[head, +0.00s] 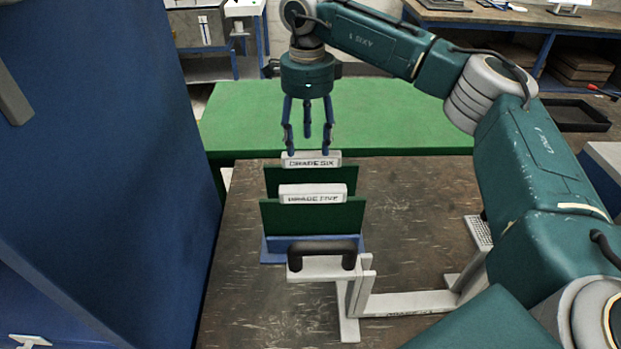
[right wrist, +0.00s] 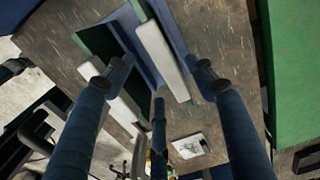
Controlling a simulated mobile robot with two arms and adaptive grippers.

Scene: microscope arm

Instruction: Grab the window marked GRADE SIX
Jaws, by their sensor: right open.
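The window marked GRADE SIX (head: 311,161) is a dark green upright plate with a white labelled bar along its top. It stands at the back of a blue holder (head: 275,252), behind a similar window marked GRADE FIVE (head: 313,194). My right gripper (head: 307,148) points down just above the GRADE SIX bar, its blue fingers spread and empty. In the right wrist view, my right gripper (right wrist: 156,84) has its fingers apart around a long white bar (right wrist: 164,60), likely the GRADE SIX one. Contact with it cannot be told. My left gripper is out of view.
A white bracket (head: 355,305) with a black handle (head: 322,250) stands in front of the holder. A tall blue panel (head: 110,170) rises at the left. A green surface (head: 400,120) lies behind the brown worktop (head: 420,215), which has bare room right of the holder.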

